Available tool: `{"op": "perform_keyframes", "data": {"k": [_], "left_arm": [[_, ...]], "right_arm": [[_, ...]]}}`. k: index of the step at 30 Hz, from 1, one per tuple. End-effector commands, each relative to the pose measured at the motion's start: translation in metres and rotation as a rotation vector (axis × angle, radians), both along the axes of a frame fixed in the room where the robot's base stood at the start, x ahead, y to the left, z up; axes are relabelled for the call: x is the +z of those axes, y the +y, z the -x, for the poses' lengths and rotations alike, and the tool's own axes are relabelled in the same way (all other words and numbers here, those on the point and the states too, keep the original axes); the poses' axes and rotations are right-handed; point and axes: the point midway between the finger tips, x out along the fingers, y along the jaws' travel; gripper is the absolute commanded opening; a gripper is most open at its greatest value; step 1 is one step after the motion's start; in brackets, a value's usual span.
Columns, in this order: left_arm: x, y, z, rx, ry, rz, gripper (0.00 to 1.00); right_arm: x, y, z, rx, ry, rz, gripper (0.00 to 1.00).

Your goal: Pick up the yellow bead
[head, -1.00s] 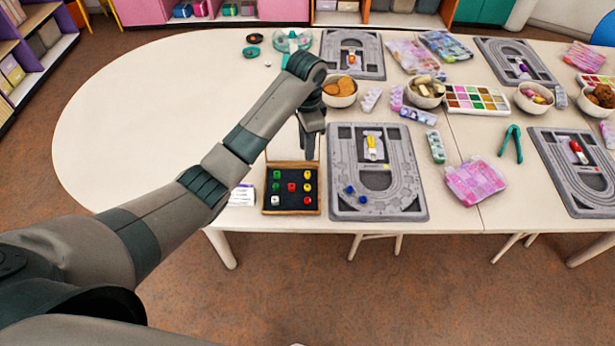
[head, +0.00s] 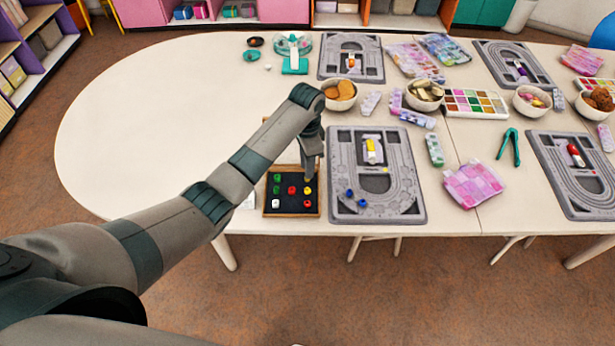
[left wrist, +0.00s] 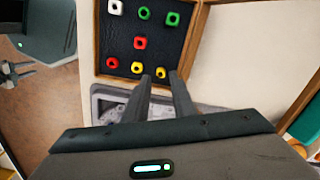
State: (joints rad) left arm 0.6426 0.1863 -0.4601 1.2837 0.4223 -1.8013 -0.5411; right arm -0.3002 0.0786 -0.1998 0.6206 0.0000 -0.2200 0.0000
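A shallow wooden box with a dark lining (head: 285,212) holds small beads in green, white, red and yellow. Two yellow beads sit on its right side in the head view. One yellow bead (left wrist: 161,72) shows in the left wrist view between the tips of my left gripper (left wrist: 161,76); the other yellow bead (left wrist: 137,67) lies just outside the fingers. My left gripper, also in the head view (head: 309,177), points down over the box's far right corner. Its fingers are apart; contact with the bead cannot be told. My right gripper is not in view.
A grey bead board (head: 341,211) lies right of the box, with blue beads (head: 350,191) and a small yellow piece (head: 385,170) on it. A bowl (head: 339,102) stands behind. The table's left part is clear. The front edge is close to the box.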

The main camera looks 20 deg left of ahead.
Motion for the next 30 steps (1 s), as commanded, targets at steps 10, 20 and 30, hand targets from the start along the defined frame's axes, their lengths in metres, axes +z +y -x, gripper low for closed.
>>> {"op": "perform_keyframes", "data": {"k": [10, 20, 30], "left_arm": [[-0.037, 0.000, -0.002, 0.001, 0.003, 0.000, 0.24], [-0.042, 0.000, -0.002, 0.001, 0.001, -0.001, 0.24], [-0.041, 0.000, -0.003, 0.001, 0.001, -0.001, 0.00]], "right_arm": [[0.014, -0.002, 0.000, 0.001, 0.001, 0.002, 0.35], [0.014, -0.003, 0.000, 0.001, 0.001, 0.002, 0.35], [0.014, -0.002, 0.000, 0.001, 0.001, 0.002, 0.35]]}}
